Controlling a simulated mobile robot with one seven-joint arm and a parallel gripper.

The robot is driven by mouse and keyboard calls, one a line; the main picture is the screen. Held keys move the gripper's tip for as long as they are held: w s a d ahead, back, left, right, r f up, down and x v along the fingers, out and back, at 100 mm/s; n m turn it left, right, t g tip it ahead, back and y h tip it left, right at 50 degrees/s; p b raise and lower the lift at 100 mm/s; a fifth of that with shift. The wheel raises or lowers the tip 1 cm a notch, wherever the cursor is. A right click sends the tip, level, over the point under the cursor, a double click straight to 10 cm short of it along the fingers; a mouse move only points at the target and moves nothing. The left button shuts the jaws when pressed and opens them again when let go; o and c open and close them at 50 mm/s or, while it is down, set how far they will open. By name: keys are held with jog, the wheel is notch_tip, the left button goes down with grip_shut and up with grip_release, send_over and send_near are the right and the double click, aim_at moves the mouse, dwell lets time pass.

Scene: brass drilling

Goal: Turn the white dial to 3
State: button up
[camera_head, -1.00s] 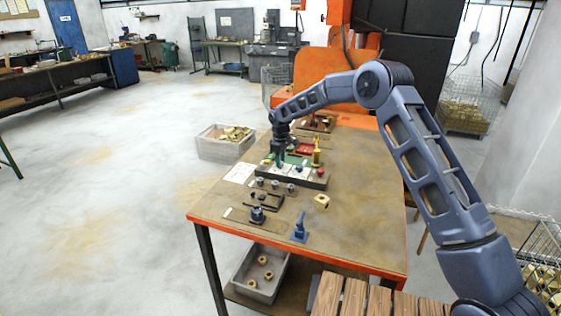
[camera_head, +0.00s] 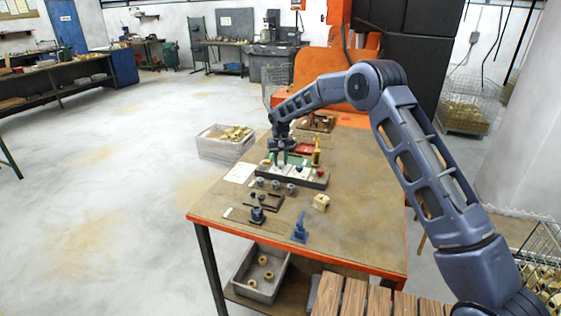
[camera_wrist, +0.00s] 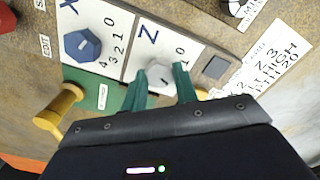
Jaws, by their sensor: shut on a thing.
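The white dial (camera_wrist: 160,76) sits on a white plate marked Z (camera_wrist: 150,38) in the wrist view. The digits 0 and 1 show to its right; other marks are hidden by my fingers, and I cannot tell where the dial points. My gripper (camera_wrist: 164,84) has its two green fingers on either side of the dial, shut on it. In the head view my gripper (camera_head: 279,158) is down at the dark control panel (camera_head: 310,183) on the workbench.
A blue dial (camera_wrist: 82,44) on the X plate is left of the white dial. A yellow handle (camera_wrist: 60,107) stands at the panel's lower left. A printed card (camera_wrist: 268,75) lies to the right. A blue lever (camera_head: 300,229) and brass block (camera_head: 321,202) are on the bench.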

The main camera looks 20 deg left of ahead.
aim_at(281, 162)
jog(key=shift+r+m, duration=0.15)
jog(key=shift+m, duration=0.35)
jog(key=o, duration=1)
notch_tip(281, 162, up, 11)
jog(key=shift+f, duration=0.15)
dwell(0.4)
